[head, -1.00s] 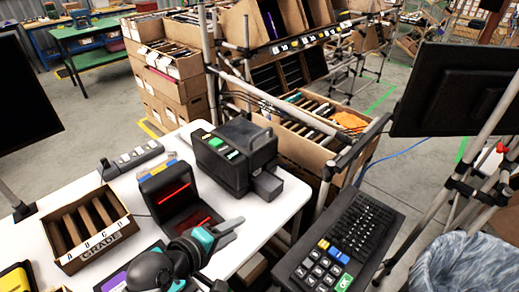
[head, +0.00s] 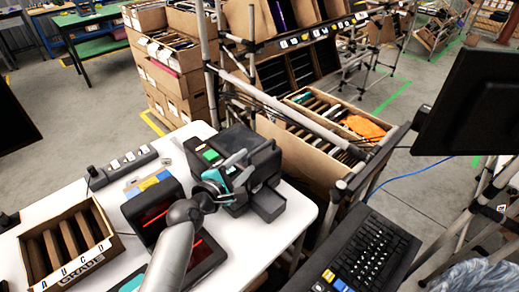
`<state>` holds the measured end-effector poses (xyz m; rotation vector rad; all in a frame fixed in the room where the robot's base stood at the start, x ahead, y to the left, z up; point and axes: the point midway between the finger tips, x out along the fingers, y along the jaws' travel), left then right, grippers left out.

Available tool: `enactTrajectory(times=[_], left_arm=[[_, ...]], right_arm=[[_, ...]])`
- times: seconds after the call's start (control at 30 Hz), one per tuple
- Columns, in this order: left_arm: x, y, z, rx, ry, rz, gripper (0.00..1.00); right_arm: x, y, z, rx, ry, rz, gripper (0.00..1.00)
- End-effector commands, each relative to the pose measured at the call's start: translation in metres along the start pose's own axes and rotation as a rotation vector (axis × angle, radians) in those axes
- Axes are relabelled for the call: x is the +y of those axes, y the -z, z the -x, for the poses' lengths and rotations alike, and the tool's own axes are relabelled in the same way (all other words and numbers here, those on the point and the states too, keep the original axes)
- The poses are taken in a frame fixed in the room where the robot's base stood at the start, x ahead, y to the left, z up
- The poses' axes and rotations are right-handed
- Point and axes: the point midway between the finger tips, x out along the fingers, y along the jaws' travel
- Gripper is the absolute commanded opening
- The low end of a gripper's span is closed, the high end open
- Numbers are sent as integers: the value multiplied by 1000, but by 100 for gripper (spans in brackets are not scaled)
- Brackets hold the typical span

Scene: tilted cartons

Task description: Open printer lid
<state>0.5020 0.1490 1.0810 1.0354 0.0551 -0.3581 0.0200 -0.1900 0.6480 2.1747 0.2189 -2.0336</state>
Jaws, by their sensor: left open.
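The black printer (head: 262,165) stands on the white table, with green and white buttons on its top left side and a small block jutting out at its right front. My left gripper (head: 240,168) is open, its grey fingers over the near side of the printer, hiding part of it. I cannot tell whether the fingers touch the printer. The printer's lid looks shut. My right gripper is not in view.
A black scanner with red light (head: 152,208) stands left of the printer, partly behind my arm. A cardboard tray (head: 106,246) marked GRADE is at the left. A power strip (head: 125,166) lies behind. A keyboard (head: 365,250) is at the right. The table's right edge (head: 312,212) is close to the printer.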

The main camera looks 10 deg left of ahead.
Motion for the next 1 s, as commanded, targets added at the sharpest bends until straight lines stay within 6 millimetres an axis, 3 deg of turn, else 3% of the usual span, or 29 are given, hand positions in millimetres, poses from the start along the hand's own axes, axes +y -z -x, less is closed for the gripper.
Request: enactTrajectory(times=[0.2, 0.5, 0.7, 1.0], left_arm=[[0, 0, -36, -2, 0, 0, 46], [-1, 0, -74, -1, 1, -1, 46], [0, -1, -86, -1, 0, -1, 46], [0, -1, -87, -1, 1, -1, 46]], right_arm=[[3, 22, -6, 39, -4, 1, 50], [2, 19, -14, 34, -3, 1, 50], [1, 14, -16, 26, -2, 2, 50], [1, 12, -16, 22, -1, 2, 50]])
